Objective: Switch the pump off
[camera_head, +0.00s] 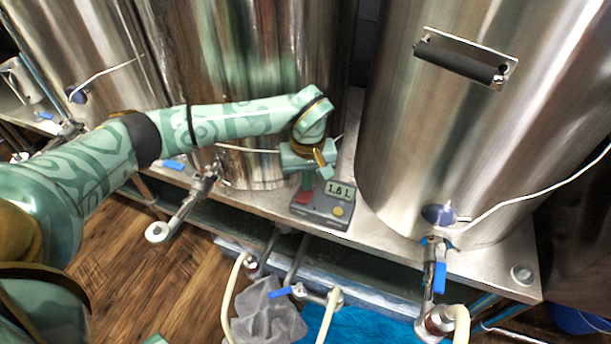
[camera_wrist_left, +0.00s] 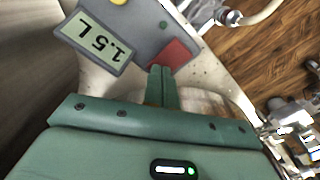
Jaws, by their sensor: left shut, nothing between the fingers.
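The grey pump control box (camera_head: 320,212) sits on the metal bench between two steel kettles. It has a lit display (camera_head: 340,190), a red button (camera_head: 303,197) and a round yellow button (camera_head: 338,211). My left gripper (camera_head: 307,182) points down over the box. Its shut, empty fingertips (camera_wrist_left: 161,70) are at the near edge of the red button (camera_wrist_left: 174,55); I cannot tell whether they touch. My right gripper is out of view.
The right kettle (camera_head: 470,130) and middle kettle (camera_head: 250,60) stand close on either side of the box. Valves with blue handles (camera_head: 440,278) and pale hoses (camera_head: 326,318) are along the bench front. A grey cloth (camera_head: 268,312) hangs below. Wooden floor shows at left.

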